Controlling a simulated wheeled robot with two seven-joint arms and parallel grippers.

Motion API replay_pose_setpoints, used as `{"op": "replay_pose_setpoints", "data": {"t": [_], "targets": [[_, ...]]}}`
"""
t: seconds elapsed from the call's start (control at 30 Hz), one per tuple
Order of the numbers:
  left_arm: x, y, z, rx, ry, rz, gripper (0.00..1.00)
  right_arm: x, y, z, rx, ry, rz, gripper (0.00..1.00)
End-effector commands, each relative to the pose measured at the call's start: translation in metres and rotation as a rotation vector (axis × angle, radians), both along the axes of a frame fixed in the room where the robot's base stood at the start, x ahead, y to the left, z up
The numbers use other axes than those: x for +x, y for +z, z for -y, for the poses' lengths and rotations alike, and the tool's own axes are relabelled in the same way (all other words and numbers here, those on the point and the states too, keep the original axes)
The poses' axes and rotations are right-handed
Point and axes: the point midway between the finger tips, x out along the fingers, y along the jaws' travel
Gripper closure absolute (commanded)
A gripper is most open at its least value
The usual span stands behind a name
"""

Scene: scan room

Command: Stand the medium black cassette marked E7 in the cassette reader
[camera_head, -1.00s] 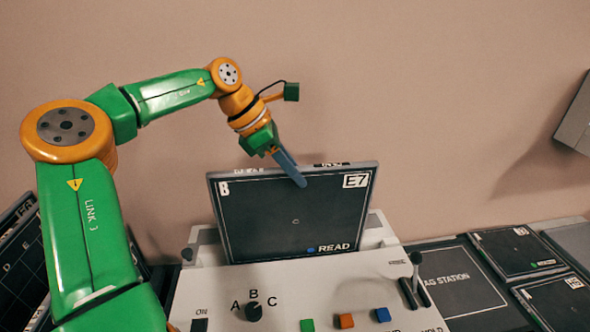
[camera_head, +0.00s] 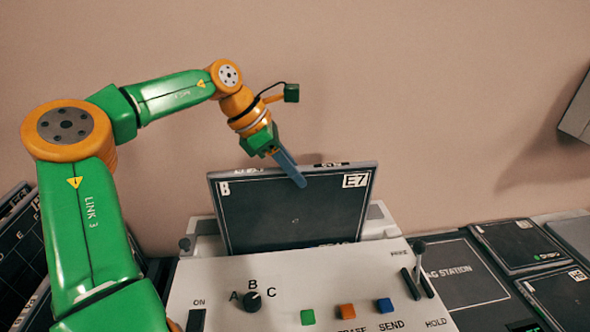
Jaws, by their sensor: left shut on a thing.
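The black cassette (camera_head: 290,215) marked E7 at its top right and B at its top left stands upright at the back of the white cassette reader (camera_head: 230,277). Its lower edge is hidden behind the reader's front panel, and the READ label there is mostly covered. My left gripper (camera_head: 292,172) is shut on the top edge of the cassette, with one blue-grey finger showing in front. The other finger is hidden behind it. My right gripper is not in view.
The reader panel carries a knob (camera_head: 252,301), coloured buttons including an orange one (camera_head: 346,311), and a lever (camera_head: 419,249). Other black cassettes (camera_head: 521,246) lie at the right beside a tag station (camera_head: 461,275). More panels (camera_head: 17,262) lean at the left.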

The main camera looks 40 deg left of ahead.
Motion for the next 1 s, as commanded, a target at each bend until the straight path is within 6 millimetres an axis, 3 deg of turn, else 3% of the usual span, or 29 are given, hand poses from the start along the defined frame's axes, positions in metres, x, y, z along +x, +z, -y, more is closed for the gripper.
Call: {"op": "replay_pose_setpoints", "data": {"t": [1.0], "targets": [[0.0, -0.032, 0.0, 0.0, 0.0, 0.004, 1.0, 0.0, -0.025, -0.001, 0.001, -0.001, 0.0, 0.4]]}}
